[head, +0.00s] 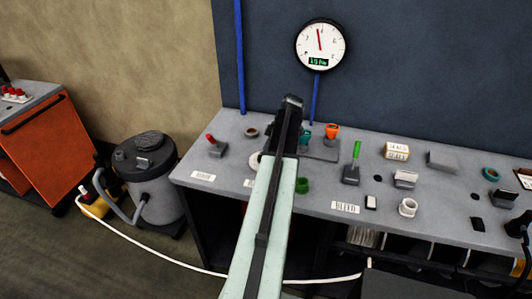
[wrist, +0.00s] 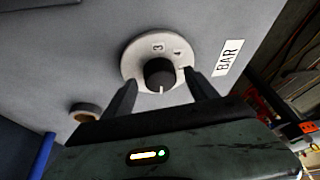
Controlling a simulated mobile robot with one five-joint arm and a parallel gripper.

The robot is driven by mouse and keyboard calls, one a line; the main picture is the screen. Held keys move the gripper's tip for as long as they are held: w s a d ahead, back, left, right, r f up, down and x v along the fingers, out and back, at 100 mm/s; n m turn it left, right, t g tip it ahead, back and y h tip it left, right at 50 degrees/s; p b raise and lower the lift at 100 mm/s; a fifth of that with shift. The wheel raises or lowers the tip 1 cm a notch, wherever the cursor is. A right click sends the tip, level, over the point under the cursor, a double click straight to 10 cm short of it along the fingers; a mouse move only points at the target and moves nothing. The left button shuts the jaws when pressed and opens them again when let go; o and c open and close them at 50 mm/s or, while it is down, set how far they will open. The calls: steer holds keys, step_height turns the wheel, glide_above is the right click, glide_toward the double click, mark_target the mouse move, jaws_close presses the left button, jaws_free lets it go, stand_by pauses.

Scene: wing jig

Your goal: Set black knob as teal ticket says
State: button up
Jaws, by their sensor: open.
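The black knob (wrist: 159,72) sits on a round white dial (wrist: 131,62) with the figures 3 and 4 showing. A white mark on the knob points toward the bottom of the wrist view. My gripper (wrist: 163,80) is open, with one finger on each side of the knob; I cannot tell whether they touch it. In the head view my arm hides the knob, and only a pale edge of the dial (head: 254,160) shows. I cannot make out a teal ticket in either view.
A label reading BAR (wrist: 228,57) is beside the dial. A round gauge (head: 320,46) with a green readout hangs above the bench (head: 235,172).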

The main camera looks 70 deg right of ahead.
steer(key=p+v, duration=0.5)
steer(key=v, duration=0.2)
steer(key=shift+p, duration=0.4)
steer(key=w+a+f+m+g+b, duration=0.1)
steer(key=w+a+f+g, duration=0.15)
steer(key=w+a, duration=2.7)
steer(key=w+a+m+g+h, duration=0.1)
steer(key=w+a, duration=0.1)
steer(key=a, duration=1.7)
steer(key=w+a+f+m+b, duration=0.1)
steer(key=w+a, duration=0.2)
steer(key=a, duration=1.7)
steer(key=shift+w+f+g+h, duration=0.25)
steer(key=shift+f+g+h, duration=0.05)
steer(key=shift+g+h, duration=0.1)
steer(key=shift+a, duration=0.1)
